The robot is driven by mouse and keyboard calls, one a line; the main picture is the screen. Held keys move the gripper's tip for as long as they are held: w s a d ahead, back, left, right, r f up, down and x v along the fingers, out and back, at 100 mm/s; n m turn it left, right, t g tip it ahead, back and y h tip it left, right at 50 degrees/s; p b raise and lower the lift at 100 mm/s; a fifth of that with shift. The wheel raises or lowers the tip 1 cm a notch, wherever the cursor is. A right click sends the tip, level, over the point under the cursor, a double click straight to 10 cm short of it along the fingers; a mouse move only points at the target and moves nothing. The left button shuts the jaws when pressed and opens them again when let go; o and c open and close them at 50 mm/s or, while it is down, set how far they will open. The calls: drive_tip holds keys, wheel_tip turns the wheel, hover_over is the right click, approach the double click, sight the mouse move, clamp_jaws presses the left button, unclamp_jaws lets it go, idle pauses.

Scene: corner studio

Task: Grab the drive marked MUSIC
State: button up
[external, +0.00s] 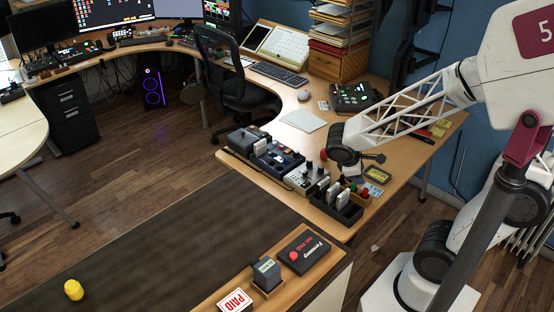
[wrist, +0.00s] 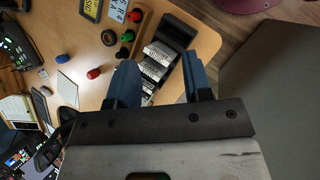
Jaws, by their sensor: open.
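Several white labelled drives (wrist: 157,62) stand in a black open tray (wrist: 176,30) in the wrist view. Their print is too small to read, so I cannot tell which is marked MUSIC. In the external view the black tray (external: 349,215) with white drives (external: 343,198) stands near the desk's front edge. My gripper (wrist: 160,78) is open and empty, with its blue-grey fingertips either side of the drives in the picture. It appears above them, and no contact shows. The lower end of the tray is hidden behind my gripper.
Red (wrist: 93,73) and green (wrist: 121,53) knob-like pieces stand beside the tray. Boxes with controls (external: 265,153) line the desk edge to its left in the external view.

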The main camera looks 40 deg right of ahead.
sight(343, 193)
drive_tip(key=w+a+f+n+t+h, duration=0.1)
drive_tip(key=w+f+n+h, duration=0.2)
drive_tip(key=f, duration=0.4)
drive_tip(key=w+a+f+n+t+h, duration=0.1)
drive_tip(key=w+f+n+h, duration=0.3)
drive_tip(key=f+n, duration=0.3)
drive_tip(key=shift+w+f+n+h, duration=0.2)
drive_tip(key=shift+f+n+h, duration=0.1)
drive_tip(key=shift+n+h, duration=0.25)
drive_tip(key=shift+x, duration=1.25)
drive_tip(key=shift+d+f, duration=0.1)
drive_tip(key=shift+x, duration=2.45)
drive_tip(key=shift+s+f, duration=0.1)
drive_tip(key=shift+c, duration=0.4)
clamp_jaws()
